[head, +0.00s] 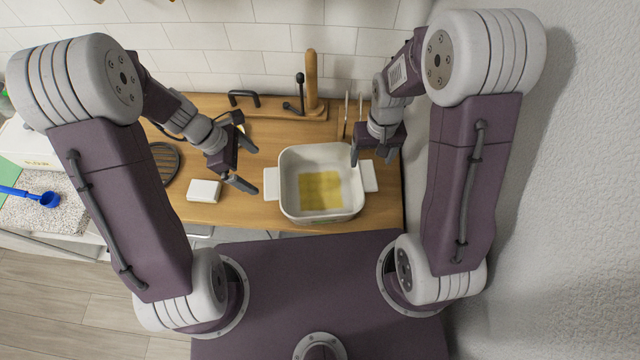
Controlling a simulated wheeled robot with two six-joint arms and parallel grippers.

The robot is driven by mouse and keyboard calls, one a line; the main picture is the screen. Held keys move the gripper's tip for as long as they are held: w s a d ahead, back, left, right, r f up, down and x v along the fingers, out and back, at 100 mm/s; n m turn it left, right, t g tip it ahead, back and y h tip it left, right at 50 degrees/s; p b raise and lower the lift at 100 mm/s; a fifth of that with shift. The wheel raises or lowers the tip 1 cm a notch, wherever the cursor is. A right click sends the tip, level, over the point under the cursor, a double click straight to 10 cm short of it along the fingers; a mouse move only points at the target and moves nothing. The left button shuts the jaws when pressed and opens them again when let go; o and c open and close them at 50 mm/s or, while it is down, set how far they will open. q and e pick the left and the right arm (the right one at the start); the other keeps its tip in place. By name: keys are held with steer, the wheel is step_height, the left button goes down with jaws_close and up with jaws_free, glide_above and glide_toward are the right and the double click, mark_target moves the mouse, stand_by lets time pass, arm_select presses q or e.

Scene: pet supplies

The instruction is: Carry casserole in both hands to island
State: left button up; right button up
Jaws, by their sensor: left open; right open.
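The casserole (289,206) is a white, square, open dish with a handle tab on its left and right sides and a yellow patch on its inside bottom. It stands on the wooden counter (235,213). My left gripper (246,184) is open and empty, a little left of the casserole's left handle. My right gripper (371,160) is open above and beside the casserole's right side, near the right handle. I cannot tell whether it touches the dish. No island can be made out.
A small white block (204,191) and a dark slatted round trivet (165,160) lie left of the casserole. A wooden upright (311,80) and a black handle (243,97) stand behind. A blue scoop (48,199) is at far left. A wall (560,220) closes the right side.

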mark_target(272, 182)
steer(key=shift+d+f, duration=0.1)
steer(key=shift+f, duration=0.1)
arm_select(q)
steer(key=x, duration=0.9)
arm_select(e)
step_height(272, 182, down, 9)
steer(key=shift+r, duration=0.15)
arm_select(q)
steer(key=c, duration=1.7)
arm_select(e)
jaws_close()
